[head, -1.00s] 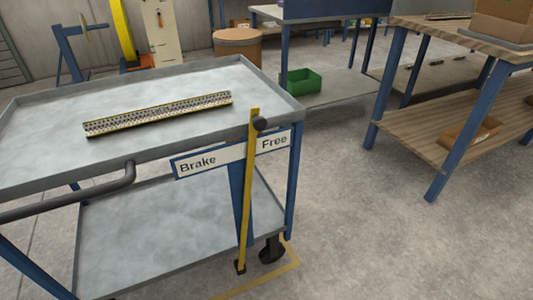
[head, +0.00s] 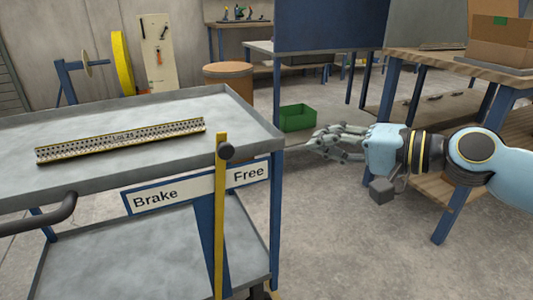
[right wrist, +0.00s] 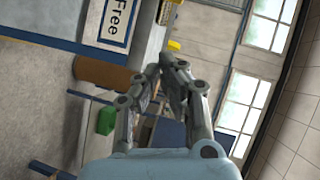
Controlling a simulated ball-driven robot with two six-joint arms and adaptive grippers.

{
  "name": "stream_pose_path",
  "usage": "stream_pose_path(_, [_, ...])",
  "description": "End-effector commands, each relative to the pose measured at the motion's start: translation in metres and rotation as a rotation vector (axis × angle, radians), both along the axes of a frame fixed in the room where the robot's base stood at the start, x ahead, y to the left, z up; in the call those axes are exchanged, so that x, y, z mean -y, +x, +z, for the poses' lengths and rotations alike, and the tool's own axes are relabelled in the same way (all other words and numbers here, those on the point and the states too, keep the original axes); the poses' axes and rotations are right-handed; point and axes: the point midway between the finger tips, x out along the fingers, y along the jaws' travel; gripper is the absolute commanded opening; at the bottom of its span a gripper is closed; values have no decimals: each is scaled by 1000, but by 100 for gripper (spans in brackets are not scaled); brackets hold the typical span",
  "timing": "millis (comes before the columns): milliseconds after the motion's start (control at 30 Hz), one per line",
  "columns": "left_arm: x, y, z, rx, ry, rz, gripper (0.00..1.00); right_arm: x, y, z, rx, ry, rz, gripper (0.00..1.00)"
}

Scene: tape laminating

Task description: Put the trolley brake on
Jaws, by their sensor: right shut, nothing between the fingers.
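The grey trolley (head: 90,190) stands at the left in the head view. Its yellow brake lever (head: 220,205) stands upright at the near right corner, with a dark round knob (head: 226,151) near the top. Behind it is a white label plate reading Brake (head: 155,195) on the left and Free (head: 249,175) on the right. The lever is close to the Free side. My right gripper (head: 322,140) is to the right of the trolley, apart from the lever, shut and empty. The right wrist view also shows its fingers (right wrist: 163,75) and the Free label (right wrist: 115,22). My left gripper is not in view.
A perforated strip marked Lot 25 (head: 120,140) lies on the trolley top. A push handle (head: 50,215) sticks out at the left. Behind are a green bin (head: 297,117), a brown drum (head: 228,76) and a wooden workbench (head: 445,60) at the right. Open floor lies right of the trolley.

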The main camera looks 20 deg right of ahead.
Motion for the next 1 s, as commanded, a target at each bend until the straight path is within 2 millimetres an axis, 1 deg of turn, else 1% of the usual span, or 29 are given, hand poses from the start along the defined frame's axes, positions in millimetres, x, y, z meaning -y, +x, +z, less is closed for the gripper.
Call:
stream_pose_path(33, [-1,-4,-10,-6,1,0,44,-9,-3,9,24,-5,42,0])
stream_pose_path(100, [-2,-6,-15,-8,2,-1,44,-14,-4,17,45,-27,74,0])
stream_pose_path(233, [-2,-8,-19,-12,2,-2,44,-10,-2,14,47,-54,80,0])
stream_pose_path(567, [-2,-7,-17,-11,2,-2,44,-9,-1,15,49,-53,77,0])
stream_pose_path(667, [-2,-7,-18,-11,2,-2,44,-11,2,14,51,-52,75,0])
stream_pose_path(833, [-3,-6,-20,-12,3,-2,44,-22,16,11,54,-47,75,0])
stream_pose_path(1000, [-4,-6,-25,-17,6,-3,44,-41,42,4,51,-45,74,0])
